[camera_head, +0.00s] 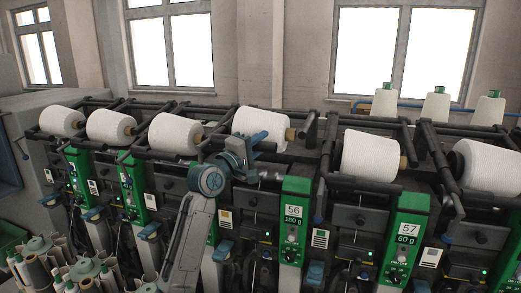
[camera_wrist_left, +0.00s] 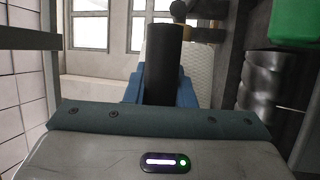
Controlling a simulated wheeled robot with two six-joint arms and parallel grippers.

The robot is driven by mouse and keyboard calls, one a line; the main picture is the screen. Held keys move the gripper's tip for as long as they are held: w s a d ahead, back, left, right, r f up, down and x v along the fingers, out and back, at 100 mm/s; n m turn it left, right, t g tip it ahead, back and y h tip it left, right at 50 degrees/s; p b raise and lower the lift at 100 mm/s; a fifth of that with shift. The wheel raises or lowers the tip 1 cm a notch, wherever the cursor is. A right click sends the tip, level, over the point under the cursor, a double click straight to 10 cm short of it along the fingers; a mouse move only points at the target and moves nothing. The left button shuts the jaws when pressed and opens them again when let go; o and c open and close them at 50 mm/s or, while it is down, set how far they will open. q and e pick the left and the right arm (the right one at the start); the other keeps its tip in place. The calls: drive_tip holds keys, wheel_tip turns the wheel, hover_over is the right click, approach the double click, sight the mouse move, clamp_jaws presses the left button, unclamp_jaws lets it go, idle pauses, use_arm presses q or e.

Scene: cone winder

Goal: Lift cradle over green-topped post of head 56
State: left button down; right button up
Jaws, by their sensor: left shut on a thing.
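My left gripper (camera_head: 256,141) is at the front of head 56, just before the white yarn cone (camera_head: 259,121). In the left wrist view its blue fingers (camera_wrist_left: 163,88) are shut on a dark round handle (camera_wrist_left: 163,62), which I take to be the cradle's handle. The cone shows pale behind it. The green post (camera_head: 293,212) marked 56 and 180 g stands right of and below the gripper. A green block (camera_wrist_left: 294,22) shows at the upper right of the wrist view. My gripper and arm hide much of the cradle. My right gripper is not in view.
Head 57's green post (camera_head: 405,235) and its cone (camera_head: 370,156) stand to the right. Several more cones and posts line the machine on the left. Green-tipped cones (camera_head: 435,108) stand at the back right. Spools (camera_head: 40,260) fill the lower left.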

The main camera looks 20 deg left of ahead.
use_arm(q)
drive_tip(key=shift+r, duration=0.1)
drive_tip(key=c, duration=1.2)
unclamp_jaws()
drive_tip(key=shift+c, duration=0.2)
drive_tip(key=shift+s, duration=0.1)
drive_tip(key=shift+s+a+b, duration=0.1)
drive_tip(key=shift+s+b, duration=0.1)
drive_tip(key=shift+b, duration=0.1)
drive_tip(key=b+v, duration=0.4)
drive_tip(key=v, duration=0.6)
drive_tip(key=shift+s, duration=0.15)
